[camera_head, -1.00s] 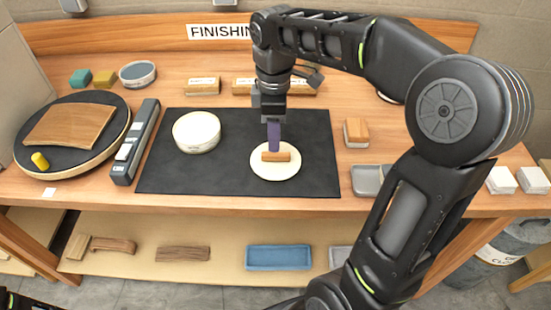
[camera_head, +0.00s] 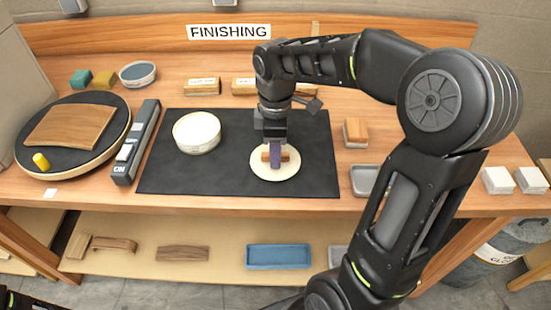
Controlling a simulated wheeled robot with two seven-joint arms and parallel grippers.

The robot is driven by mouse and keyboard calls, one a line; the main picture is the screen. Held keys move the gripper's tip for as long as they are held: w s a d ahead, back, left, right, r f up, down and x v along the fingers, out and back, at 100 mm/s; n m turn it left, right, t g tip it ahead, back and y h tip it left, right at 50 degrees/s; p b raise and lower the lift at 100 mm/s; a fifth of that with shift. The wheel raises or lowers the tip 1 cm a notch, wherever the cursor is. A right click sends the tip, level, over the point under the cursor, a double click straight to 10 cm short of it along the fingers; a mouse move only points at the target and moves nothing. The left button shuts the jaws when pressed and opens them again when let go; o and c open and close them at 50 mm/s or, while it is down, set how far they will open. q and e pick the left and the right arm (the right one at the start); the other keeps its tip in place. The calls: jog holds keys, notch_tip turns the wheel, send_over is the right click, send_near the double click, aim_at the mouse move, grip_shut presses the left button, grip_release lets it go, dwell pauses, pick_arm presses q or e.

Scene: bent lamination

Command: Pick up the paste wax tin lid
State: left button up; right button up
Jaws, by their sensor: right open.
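The paste wax tin lid (camera_head: 262,173) is a flat cream disc with a brown wooden handle block across its top. It lies on the black mat (camera_head: 230,178). My right gripper (camera_head: 276,161) points straight down over the lid. Its purple fingers are open and sit at the handle block, which shows on both sides of them; whether they touch it I cannot tell. A round tin (camera_head: 197,134) with a whitish top stands on the mat to the left of the lid. My left gripper is not in view.
A round black turntable (camera_head: 115,148) with a curved wooden piece and a yellow plug is at left, beside a grey bar tool (camera_head: 137,142). A wood-topped block (camera_head: 356,131) and a grey tray (camera_head: 365,180) lie right of the mat. Labelled blocks stand behind it.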

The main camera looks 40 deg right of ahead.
jog(key=shift+c, duration=0.3)
grip_shut()
dwell(0.3)
